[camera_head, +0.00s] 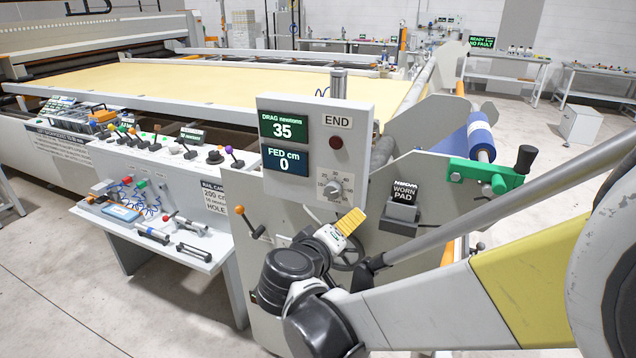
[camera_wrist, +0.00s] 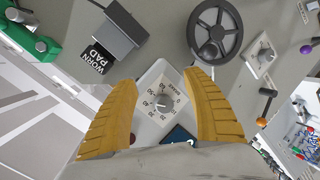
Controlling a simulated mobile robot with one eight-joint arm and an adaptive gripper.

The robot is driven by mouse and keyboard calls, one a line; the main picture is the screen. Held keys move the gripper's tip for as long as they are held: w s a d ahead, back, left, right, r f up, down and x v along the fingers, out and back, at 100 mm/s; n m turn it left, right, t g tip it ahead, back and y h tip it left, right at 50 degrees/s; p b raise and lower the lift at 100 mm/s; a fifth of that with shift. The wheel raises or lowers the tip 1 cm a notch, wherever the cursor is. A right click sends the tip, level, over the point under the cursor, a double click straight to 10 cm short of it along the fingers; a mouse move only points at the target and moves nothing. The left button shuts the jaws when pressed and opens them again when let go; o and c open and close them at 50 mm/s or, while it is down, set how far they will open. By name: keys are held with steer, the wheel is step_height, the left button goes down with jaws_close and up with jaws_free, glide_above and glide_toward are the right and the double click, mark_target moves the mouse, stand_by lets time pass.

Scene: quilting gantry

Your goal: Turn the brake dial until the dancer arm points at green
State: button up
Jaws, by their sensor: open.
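The dial (camera_head: 333,188) is a small grey knob on a numbered white plate, low on the grey control box. Its screen (camera_head: 284,126) reads DRAG 35 newtons. My gripper (camera_head: 352,220) has yellow fingers and is below and right of the dial in the head view. In the wrist view my gripper (camera_wrist: 160,80) is open, with the dial (camera_wrist: 164,102) showing between its fingers. The fingers look apart from the knob, and nothing is held. I cannot make out the dancer arm or a green mark for it.
A second screen (camera_head: 287,159) reads FED 0 cm, with a dark red lamp (camera_head: 336,142) beside END. A worn pad holder (camera_head: 403,205), a spoked handwheel (camera_wrist: 215,32) and an orange-knobbed lever (camera_head: 249,222) are nearby. A green clamp (camera_head: 478,172) sits by a blue roll (camera_head: 481,137).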

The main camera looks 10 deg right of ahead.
mark_target(331, 192)
steer(key=w+a+r+n+t+h, duration=0.1)
steer(key=w+a+r+t+h, duration=0.1)
steer(key=w+a+t, duration=0.3)
steer(key=shift+g, duration=0.7)
steer(key=b+x, duration=0.2)
steer(key=x, duration=0.6)
steer(key=shift+d+r, duration=0.15)
steer(key=shift+d, duration=0.1)
steer(key=c, duration=1.2)
